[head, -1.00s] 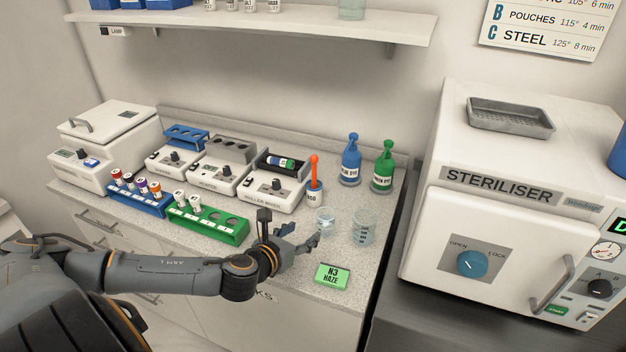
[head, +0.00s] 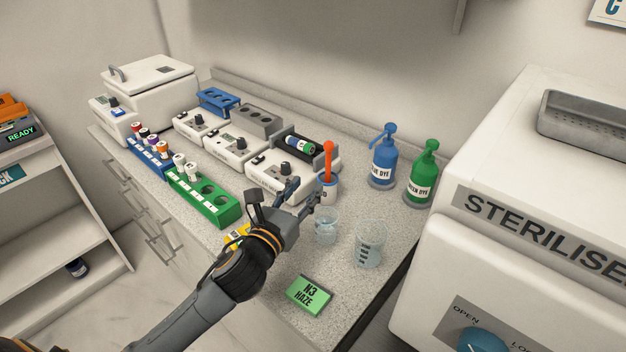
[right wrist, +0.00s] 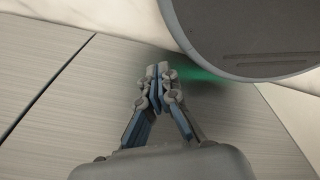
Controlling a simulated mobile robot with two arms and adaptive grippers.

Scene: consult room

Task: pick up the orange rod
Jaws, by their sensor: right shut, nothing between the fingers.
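The orange rod (head: 328,158) stands upright, its lower end hidden inside a small white and blue holder (head: 327,190) on the counter. In the head view my left gripper (head: 302,192) is just left of and in front of the holder, its fingers apart and pointing toward it. Nothing shows between those fingers, and the rod stands clear of them. In the right wrist view my right gripper (right wrist: 158,76) is shut with its fingertips together and empty, away from the rod.
Clear beakers (head: 327,226) (head: 369,245) stand right of my left gripper. Blue (head: 383,162) and green (head: 422,175) dye bottles stand behind. The roller mixer (head: 268,178) and green rack (head: 203,200) are left. A green N3 HAZE block (head: 309,294) lies near the front.

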